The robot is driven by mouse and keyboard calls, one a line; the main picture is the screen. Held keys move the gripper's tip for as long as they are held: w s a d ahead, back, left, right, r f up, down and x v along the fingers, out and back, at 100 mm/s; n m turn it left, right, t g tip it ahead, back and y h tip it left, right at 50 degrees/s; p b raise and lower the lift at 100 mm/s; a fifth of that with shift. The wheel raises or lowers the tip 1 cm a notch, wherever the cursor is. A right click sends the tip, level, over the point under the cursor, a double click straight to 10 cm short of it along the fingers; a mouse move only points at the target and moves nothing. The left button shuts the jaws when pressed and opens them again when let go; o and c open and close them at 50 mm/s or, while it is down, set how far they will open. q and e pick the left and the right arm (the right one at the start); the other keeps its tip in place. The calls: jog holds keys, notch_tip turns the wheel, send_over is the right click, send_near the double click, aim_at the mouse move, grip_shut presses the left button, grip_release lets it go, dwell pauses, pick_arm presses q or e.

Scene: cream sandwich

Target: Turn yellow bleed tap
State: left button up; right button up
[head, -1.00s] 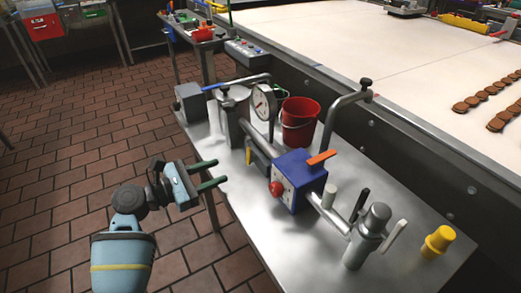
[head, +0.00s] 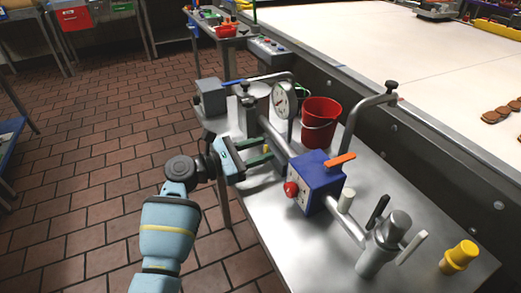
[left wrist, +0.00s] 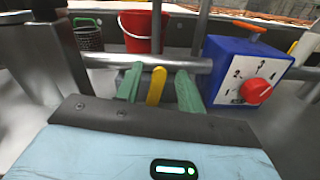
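The yellow bleed tap (left wrist: 156,86) is a small lever hanging below the metal pipe (left wrist: 110,62) in the left wrist view. My left gripper (left wrist: 159,88) has its two green fingers apart, one on each side of the tap, with visible gaps on both sides. In the head view the left gripper (head: 264,155) is beside the pipe, left of the blue box, and largely hides the tap. My right gripper is in neither view.
A blue box (head: 317,183) with a red knob (head: 291,189) and orange lever (head: 340,159) sits on the pipe. A yellow cap (head: 459,256) is at the right. Floor at left is clear.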

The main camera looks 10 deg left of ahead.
pick_arm(q)
jog(key=shift+w+d, duration=0.2)
jog(key=shift+d, duration=0.05)
grip_shut()
jog(key=shift+s+d+f+m, duration=0.2)
jog(key=shift+s+m, duration=0.1)
jog(key=shift+m, duration=0.65)
jog(key=shift+s+d+f+m, duration=0.15)
jog(key=shift+s+m, duration=0.15)
jog(key=shift+m, duration=0.7)
jog(key=shift+s+d+f+m, duration=0.2)
jog(key=shift+s+m, duration=0.1)
jog(key=shift+m, duration=0.65)
grip_release()
jog(key=shift+v, duration=3.9)
